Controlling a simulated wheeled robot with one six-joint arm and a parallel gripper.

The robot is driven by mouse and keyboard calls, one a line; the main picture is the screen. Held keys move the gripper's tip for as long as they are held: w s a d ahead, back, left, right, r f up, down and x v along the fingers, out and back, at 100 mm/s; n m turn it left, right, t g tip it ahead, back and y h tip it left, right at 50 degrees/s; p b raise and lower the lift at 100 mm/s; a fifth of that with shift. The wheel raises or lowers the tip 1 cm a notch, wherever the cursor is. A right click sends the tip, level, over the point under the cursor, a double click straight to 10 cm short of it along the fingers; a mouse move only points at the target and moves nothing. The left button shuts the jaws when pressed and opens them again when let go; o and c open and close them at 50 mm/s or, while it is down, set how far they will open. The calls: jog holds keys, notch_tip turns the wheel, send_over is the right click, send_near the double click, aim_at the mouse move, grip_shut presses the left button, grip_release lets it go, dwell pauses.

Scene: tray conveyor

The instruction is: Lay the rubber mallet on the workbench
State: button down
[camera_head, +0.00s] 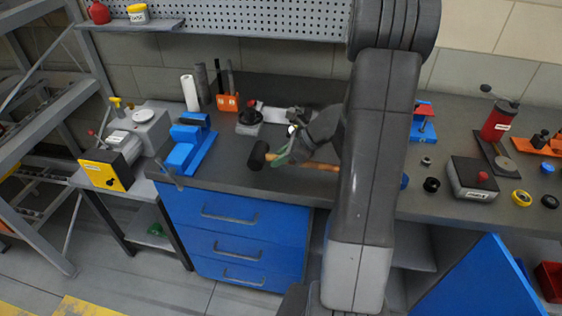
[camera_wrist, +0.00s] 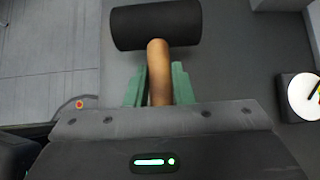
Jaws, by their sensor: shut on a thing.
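The rubber mallet has a black head (camera_head: 258,155) and a wooden handle. My gripper (camera_head: 284,157) is shut on the handle close to the head, and its green fingers show on both sides of it. In the wrist view the mallet's black head (camera_wrist: 156,26) lies beyond the green fingertips (camera_wrist: 159,84). The mallet is over the workbench (camera_head: 225,177) near its front edge, above the blue drawers. I cannot tell whether it touches the bench top. The far part of the handle is partly hidden by my arm.
A blue vise (camera_head: 184,150) stands to the left on the bench. The bench left of the mallet head is clear.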

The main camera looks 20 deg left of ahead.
jog(key=shift+f, duration=0.95)
jog(key=shift+f, duration=0.1)
jog(key=shift+f, duration=0.15)
jog(key=c, duration=1.3)
grip_release()
jog(key=shift+o, duration=0.2)
jog(key=shift+r, duration=0.3)
jog(key=v, duration=1.2)
jog(key=shift+b, duration=0.3)
